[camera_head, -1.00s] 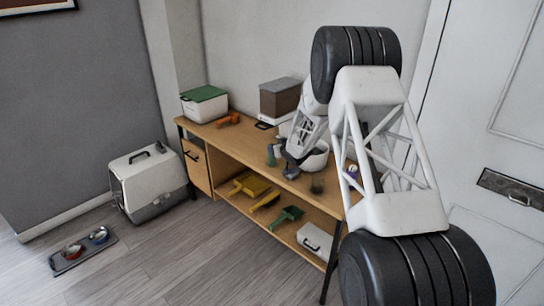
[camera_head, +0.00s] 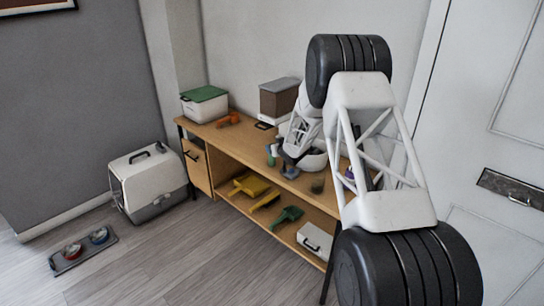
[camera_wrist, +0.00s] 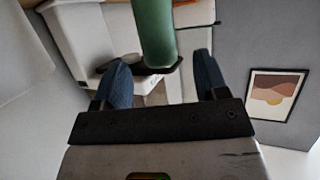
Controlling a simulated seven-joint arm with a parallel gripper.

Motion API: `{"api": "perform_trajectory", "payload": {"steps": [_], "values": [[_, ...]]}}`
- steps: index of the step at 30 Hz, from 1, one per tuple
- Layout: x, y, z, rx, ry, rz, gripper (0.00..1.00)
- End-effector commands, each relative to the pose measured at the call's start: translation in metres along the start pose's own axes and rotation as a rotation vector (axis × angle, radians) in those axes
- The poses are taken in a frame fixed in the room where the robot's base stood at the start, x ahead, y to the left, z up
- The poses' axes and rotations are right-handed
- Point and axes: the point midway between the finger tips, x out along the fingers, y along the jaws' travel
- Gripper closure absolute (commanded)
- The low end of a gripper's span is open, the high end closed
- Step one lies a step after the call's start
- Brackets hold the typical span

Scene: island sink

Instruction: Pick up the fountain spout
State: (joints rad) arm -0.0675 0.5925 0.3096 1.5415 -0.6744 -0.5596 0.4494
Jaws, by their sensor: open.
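A green rounded cylinder (camera_wrist: 153,30) shows in the wrist view, beyond and between my fingertips; its far end is cut off by the frame edge. A small greenish upright object (camera_head: 270,155) stands on the wooden table in the head view, just left of my gripper. I cannot tell for certain which object is the fountain spout. A white bowl-like thing (camera_head: 314,161) sits behind my gripper, partly hidden by my arm. My gripper (camera_wrist: 160,78) is open, with two blue fingers apart and nothing visibly held. In the head view my gripper (camera_head: 289,171) is low over the tabletop.
A white box with a green lid (camera_head: 204,103), an orange item (camera_head: 229,119) and a brown-and-white container (camera_head: 279,100) stand on the table (camera_head: 225,137). The shelf below holds yellow and green scoops (camera_head: 287,216).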

Motion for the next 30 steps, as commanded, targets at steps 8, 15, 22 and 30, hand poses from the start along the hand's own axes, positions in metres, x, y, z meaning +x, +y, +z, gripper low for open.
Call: {"api": "perform_trajectory", "payload": {"steps": [8,15,22,30], "values": [[0.014,-0.001,0.0,0.0,0.0,0.0,0.33],[0.035,-0.001,0.0,0.0,0.0,-0.001,0.33],[0.049,-0.001,-0.001,0.0,0.001,0.0,0.33],[0.051,-0.001,-0.001,0.0,0.0,0.0,0.33]]}}
